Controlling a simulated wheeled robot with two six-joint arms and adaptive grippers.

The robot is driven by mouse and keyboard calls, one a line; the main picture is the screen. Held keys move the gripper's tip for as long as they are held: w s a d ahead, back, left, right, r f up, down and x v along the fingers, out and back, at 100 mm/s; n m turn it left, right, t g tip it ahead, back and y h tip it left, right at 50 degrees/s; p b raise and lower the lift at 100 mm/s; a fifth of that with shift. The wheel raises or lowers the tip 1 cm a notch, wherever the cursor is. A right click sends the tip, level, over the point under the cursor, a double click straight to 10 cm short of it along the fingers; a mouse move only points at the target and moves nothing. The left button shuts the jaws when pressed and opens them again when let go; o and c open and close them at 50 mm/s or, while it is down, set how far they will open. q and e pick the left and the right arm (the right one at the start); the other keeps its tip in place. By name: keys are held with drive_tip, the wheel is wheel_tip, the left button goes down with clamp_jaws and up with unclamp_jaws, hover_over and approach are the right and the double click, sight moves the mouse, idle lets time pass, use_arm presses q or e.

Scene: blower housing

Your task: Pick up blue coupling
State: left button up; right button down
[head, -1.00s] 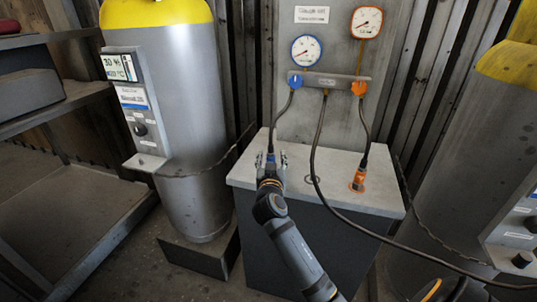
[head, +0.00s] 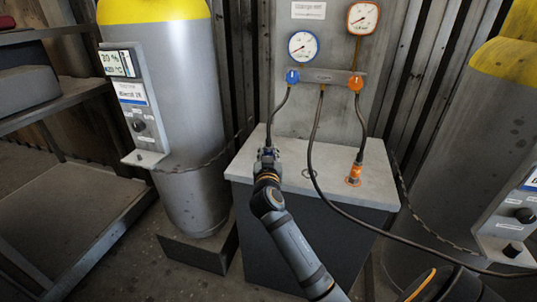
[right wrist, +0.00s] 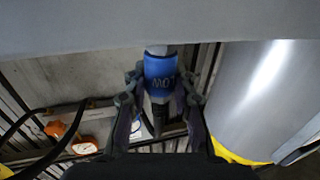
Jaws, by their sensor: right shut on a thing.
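The blue coupling (right wrist: 160,68), with dark lettering, shows in the right wrist view between the fingers of my right gripper (right wrist: 160,88). The fingers are shut on its sides. In the head view my right gripper (head: 267,155) is at the left part of the grey bench top, at the lower end of the hose from the blue valve. There it mostly hides the coupling. My left gripper is not in view.
An orange coupling (head: 354,174) stands on the bench top (head: 325,187) to the right. Two gauges (head: 303,46) and valves are on the panel behind. Dark hoses (head: 315,150) hang across the bench. Large cylinders (head: 175,90) stand on both sides.

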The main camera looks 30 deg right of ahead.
sight(268, 139)
wheel_tip(268, 139, up, 8)
drive_tip(key=shift+r+p, duration=0.2)
drive_tip(key=shift+p, duration=0.85)
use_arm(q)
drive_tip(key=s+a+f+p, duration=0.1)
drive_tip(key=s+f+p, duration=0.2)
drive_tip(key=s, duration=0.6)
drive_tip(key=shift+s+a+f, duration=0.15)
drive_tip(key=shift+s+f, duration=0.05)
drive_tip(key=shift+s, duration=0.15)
use_arm(e)
wheel_tip(268, 139, up, 20)
drive_tip(key=shift+f, duration=0.25)
